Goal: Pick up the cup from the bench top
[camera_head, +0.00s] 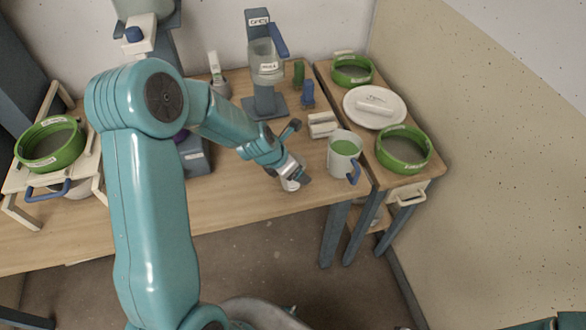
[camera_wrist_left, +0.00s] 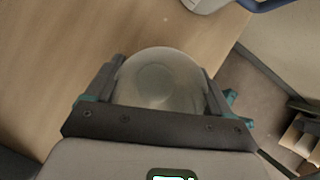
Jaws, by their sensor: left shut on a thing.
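A small pale, see-through cup (camera_head: 289,185) is at the front edge of the bench top (camera_head: 240,205), mostly covered by my left gripper (camera_head: 296,174). In the left wrist view the cup (camera_wrist_left: 160,82) is a rounded, cloudy-clear shape between the two dark fingers of the left gripper (camera_wrist_left: 158,92). The fingers are shut on its sides. I cannot tell whether its base touches the wood or is just above it. My right gripper is out of view.
A white mug (camera_head: 338,165) with green contents and a blue handle stands just right of the cup. Behind are a white block (camera_head: 322,124) and a dispenser stand (camera_head: 265,105). Green-rimmed sieves (camera_head: 403,163) and a white plate (camera_head: 362,94) are on the right-hand table.

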